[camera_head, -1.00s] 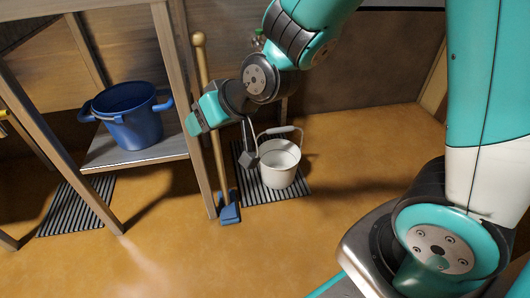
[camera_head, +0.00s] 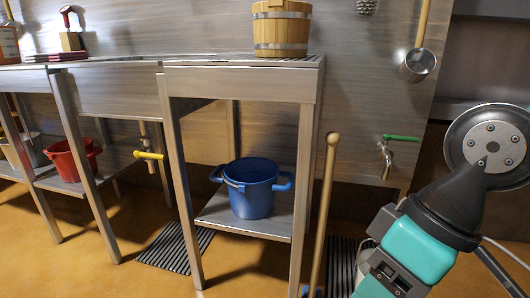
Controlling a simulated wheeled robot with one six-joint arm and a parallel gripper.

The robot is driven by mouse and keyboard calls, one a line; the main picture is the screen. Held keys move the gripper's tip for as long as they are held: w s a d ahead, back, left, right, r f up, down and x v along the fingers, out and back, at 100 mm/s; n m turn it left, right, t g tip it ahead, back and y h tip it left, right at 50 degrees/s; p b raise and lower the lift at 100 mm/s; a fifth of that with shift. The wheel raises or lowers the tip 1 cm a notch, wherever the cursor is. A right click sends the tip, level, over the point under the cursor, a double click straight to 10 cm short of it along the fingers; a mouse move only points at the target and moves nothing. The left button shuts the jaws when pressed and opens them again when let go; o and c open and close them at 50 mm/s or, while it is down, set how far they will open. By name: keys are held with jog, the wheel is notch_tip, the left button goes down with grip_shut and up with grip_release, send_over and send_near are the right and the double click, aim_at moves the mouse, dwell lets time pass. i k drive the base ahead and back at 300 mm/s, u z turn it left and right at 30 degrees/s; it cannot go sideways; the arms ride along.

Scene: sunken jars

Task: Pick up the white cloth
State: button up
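I cannot make out a white cloth in the camera view. My gripper (camera_head: 408,252) shows in part at the lower right, as a teal and black body at the end of my arm. Its fingertips cannot be made out clearly, so I cannot tell whether it is open or shut. It is in front of a mostly hidden white bucket (camera_head: 364,258) on the floor.
A blue bucket (camera_head: 250,188) stands on a low shelf, with a red bucket (camera_head: 72,160) further left. A wooden bucket (camera_head: 281,30) sits on the counter (camera_head: 240,86). A wooden handle (camera_head: 326,205) stands upright left of my gripper. A tap (camera_head: 386,158) juts from the wall.

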aim_at(44, 58)
jog(key=u, duration=1.25)
